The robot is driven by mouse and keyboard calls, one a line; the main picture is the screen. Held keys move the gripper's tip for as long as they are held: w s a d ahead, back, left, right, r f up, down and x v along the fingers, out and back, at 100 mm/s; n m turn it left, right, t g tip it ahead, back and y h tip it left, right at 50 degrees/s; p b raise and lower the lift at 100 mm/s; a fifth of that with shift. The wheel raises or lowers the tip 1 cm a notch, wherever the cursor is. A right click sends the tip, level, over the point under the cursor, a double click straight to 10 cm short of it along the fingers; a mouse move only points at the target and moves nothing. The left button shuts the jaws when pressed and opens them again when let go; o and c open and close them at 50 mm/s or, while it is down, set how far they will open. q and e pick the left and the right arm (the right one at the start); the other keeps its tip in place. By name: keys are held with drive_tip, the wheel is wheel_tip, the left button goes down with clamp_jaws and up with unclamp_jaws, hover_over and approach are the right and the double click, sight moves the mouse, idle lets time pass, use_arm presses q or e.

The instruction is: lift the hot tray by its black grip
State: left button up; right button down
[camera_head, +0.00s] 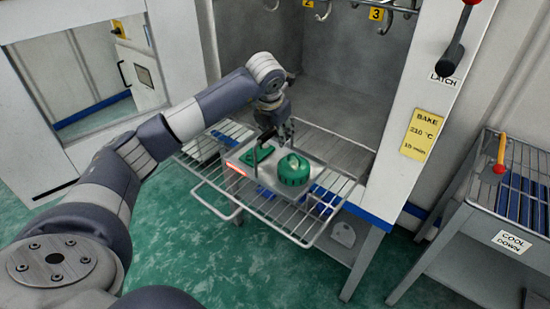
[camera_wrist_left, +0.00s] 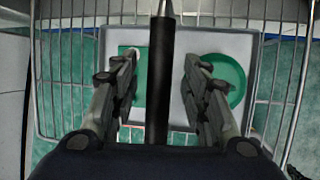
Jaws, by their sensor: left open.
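The grey metal tray (camera_head: 264,173) sits on the wire rack in front of the oven opening, with a red glow at its left edge. A green block (camera_head: 246,156) and a round green part (camera_head: 294,169) lie on it. The black grip (camera_head: 264,146) rises above the tray. My left gripper (camera_head: 284,134) is over the tray beside the grip, pointing down. In the left wrist view, the black grip (camera_wrist_left: 160,85) stands between the two spread fingers of the open gripper (camera_wrist_left: 160,66), with gaps on both sides. My right gripper is not in view.
The wire rack (camera_head: 216,200) juts out of the oven (camera_head: 345,95). Numbered hooks (camera_head: 322,10) hang above inside it. A red-knobbed latch lever (camera_head: 456,45) is at upper right. A cool-down stand (camera_head: 478,225) with blue slats is at right. The green floor is clear.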

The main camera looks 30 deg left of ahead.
use_arm(q)
clamp_jaws()
drive_tip(key=shift+r, duration=0.15)
